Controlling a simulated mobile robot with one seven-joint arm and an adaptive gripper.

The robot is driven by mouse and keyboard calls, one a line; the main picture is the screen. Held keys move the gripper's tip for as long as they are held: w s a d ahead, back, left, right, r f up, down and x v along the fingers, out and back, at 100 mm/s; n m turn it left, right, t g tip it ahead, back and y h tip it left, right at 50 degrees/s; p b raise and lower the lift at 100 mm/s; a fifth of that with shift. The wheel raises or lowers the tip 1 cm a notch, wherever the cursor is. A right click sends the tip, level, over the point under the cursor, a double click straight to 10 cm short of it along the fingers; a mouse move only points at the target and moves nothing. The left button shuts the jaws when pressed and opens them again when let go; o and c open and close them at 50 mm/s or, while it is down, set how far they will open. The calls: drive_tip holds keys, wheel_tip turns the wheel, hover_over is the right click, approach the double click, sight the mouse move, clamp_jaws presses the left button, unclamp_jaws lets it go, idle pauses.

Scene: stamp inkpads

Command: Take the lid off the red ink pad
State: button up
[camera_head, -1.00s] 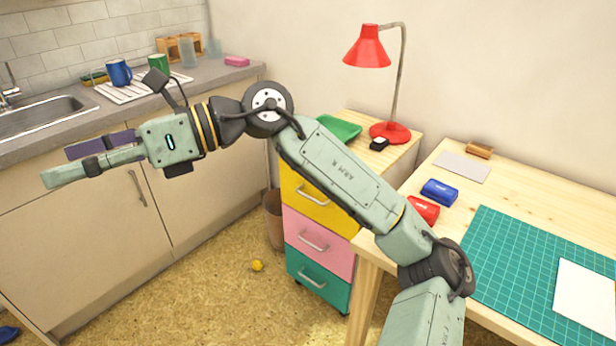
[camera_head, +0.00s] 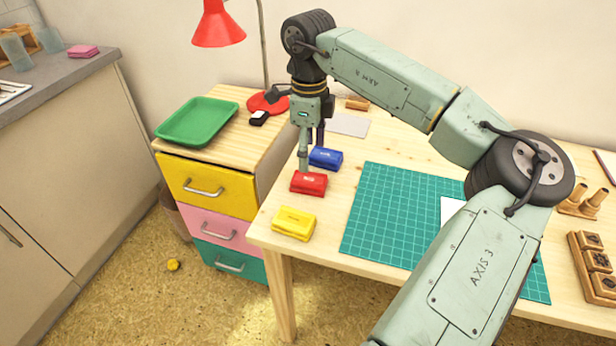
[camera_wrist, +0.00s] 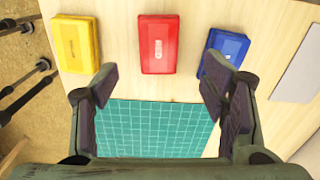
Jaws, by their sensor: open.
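The red ink pad (camera_head: 309,183) lies on the wooden table between the blue and yellow pads, with its lid on. It also shows in the wrist view (camera_wrist: 158,43), at the top centre. My gripper (camera_head: 311,158) points down above the table near the red and blue pads. In the wrist view my gripper (camera_wrist: 158,82) has its two fingers wide apart with nothing between them. The red pad lies beyond the fingertips in that view, roughly centred between them. I cannot tell the exact height of the fingertips.
The blue ink pad (camera_head: 326,158) and yellow ink pad (camera_head: 294,223) flank the red one. A green cutting mat (camera_head: 385,215) lies to the right. A red lamp (camera_head: 218,27) and green tray (camera_head: 197,121) stand at left. Wooden stamps (camera_head: 592,262) are at far right.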

sight(309, 179)
wheel_tip(309, 179, down, 7)
drive_tip(key=shift+s+f+p, duration=0.1)
drive_tip(key=shift+p, duration=0.95)
drive_tip(key=shift+c, duration=0.3)
drive_tip(key=c, duration=0.9)
drive_tip(key=shift+o, duration=0.2)
